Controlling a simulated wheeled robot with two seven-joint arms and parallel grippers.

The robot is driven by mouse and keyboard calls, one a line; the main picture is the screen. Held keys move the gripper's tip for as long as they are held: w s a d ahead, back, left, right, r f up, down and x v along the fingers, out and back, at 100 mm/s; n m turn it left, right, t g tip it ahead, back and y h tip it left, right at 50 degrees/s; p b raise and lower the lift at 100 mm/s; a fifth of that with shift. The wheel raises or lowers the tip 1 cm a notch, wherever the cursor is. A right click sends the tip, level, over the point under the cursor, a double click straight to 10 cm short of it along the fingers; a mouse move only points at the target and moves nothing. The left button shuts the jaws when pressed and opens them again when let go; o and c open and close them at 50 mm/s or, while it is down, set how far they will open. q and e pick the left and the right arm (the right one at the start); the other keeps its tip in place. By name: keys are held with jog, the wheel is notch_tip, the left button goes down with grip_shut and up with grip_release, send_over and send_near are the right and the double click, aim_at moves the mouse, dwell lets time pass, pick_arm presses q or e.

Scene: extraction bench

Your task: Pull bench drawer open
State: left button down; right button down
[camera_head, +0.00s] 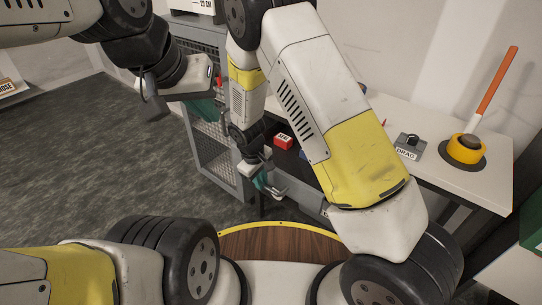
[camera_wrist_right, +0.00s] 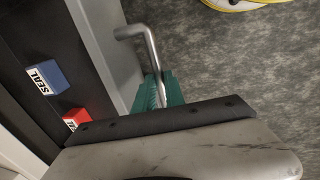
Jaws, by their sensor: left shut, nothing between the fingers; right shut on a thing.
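The bench drawer stands pulled out; its dark inside (camera_wrist_right: 62,50) and pale front panel (camera_wrist_right: 108,40) show in the right wrist view. A bent metal bar handle (camera_wrist_right: 135,31) sticks out from the front. My right gripper (camera_head: 262,182) is shut on this handle, with its green pads (camera_wrist_right: 160,92) around the bar. In the head view the right arm hides much of the drawer. My left gripper (camera_head: 203,110) is shut and empty, hanging at the upper left away from the drawer.
A red box (camera_head: 283,141) and a blue box (camera_wrist_right: 46,77) lie in the drawer. The bench top (camera_head: 440,165) holds a grey drag block (camera_head: 409,146) and a yellow item with an orange handle (camera_head: 466,147). A mesh cabinet (camera_head: 213,150) stands left of the drawer. Open floor lies further left.

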jog(key=shift+s+a, duration=0.6)
jog(key=shift+s, duration=0.2)
jog(key=shift+s+a, duration=0.55)
jog(key=shift+s, duration=0.25)
jog(key=c, duration=1.4)
grip_release()
notch_tip(320, 180, up, 8)
jog(key=s, duration=0.1)
jog(key=shift+a+f, duration=0.15)
jog(key=shift+a, duration=0.3)
jog(key=shift+s, duration=0.1)
